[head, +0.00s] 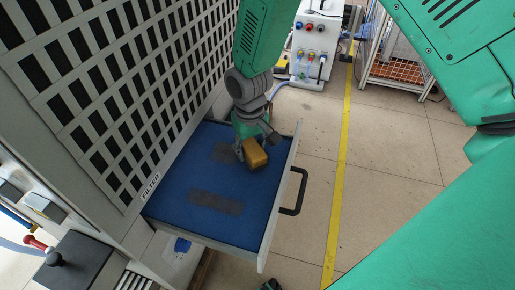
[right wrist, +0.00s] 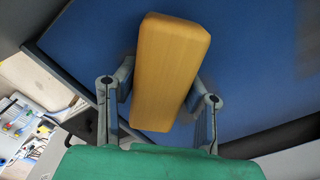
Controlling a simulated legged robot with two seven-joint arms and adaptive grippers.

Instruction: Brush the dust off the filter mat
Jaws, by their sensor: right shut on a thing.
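The blue filter mat (head: 180,185) lies in a pulled-out drawer with a pale rim and a black handle (head: 294,191). One dark grey dust patch (head: 215,203) lies across its near part. A second dark patch (head: 222,153) lies farther back, partly behind my right gripper. My right gripper (head: 246,148) is over the back right part of the mat, shut on a yellow-brown brush block (head: 257,154). In the right wrist view the block (right wrist: 172,70) sits tilted between the two fingers; its bristles are hidden, and I cannot tell whether it touches the mat. My left gripper does not show.
The slotted cabinet wall (head: 100,90) rises along the drawer's left side. A dark box with a black knob (head: 75,265) stands at the lower left. A white machine (head: 312,45) stands at the back. The floor right of the drawer, with a yellow line (head: 341,160), is clear.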

